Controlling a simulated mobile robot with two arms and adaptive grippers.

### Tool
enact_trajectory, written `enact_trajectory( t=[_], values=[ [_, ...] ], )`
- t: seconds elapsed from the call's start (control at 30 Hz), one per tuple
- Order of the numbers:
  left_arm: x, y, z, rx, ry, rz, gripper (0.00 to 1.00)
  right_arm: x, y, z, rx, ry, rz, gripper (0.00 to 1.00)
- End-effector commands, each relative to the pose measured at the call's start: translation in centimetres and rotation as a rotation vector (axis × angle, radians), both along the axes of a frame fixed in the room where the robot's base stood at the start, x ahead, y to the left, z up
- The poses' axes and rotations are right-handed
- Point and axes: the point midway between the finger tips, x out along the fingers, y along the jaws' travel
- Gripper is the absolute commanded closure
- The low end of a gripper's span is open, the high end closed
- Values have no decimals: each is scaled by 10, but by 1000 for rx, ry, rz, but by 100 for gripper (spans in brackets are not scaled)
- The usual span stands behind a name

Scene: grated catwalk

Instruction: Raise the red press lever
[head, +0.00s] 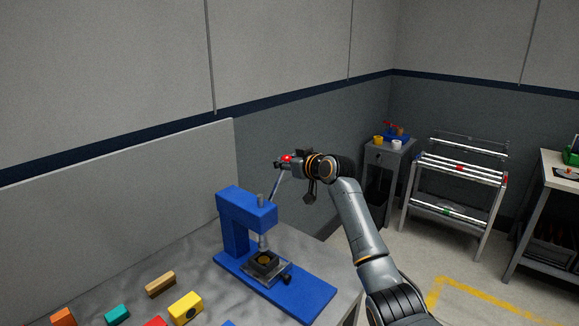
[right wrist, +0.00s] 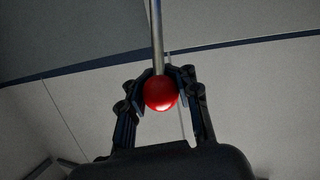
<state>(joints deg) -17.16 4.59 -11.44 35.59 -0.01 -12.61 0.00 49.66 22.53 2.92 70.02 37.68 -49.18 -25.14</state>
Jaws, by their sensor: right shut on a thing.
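The blue press (head: 246,210) stands on the grey table. Its lever is a thin metal rod (head: 275,184) that slants up and right from the press to a red ball knob (head: 287,158). My right gripper (head: 283,162) is at the top of the lever, shut on the knob. In the right wrist view the red knob (right wrist: 160,93) sits between the two dark fingers, with the metal rod (right wrist: 157,35) running away from it. My left gripper is not in view.
Several coloured blocks, such as a yellow one (head: 185,308) and a wooden one (head: 160,284), lie on the table (head: 200,265) at front left. A grey panel (head: 120,200) stands behind. A side cabinet (head: 388,160) and a rack (head: 458,185) stand at the right, apart from the press.

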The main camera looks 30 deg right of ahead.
Motion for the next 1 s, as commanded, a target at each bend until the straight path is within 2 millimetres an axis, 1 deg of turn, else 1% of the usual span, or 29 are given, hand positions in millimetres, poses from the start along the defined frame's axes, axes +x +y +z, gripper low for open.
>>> enact_trajectory(
  t=[0.03, 0.47, 0.5, 0.57, 0.6, 0.63, 1.0],
  values=[
    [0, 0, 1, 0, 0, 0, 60, 2, 1, 12, 2, -23, -1, 100],
    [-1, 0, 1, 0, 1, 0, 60, 3, 2, 14, 3, -26, 0, 100],
    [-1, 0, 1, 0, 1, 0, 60, 3, 2, 14, 3, -26, 0, 72],
    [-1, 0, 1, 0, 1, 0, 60, 3, 2, 14, 3, -26, 0, 60],
    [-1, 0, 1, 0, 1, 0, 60, 3, 1, 13, 3, -24, 0, 52],
    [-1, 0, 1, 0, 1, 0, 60, 3, 2, 12, 2, -22, 0, 46],
    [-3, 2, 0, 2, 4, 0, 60, 1, 1, 7, 0, -11, 0, 46]
  ],
)
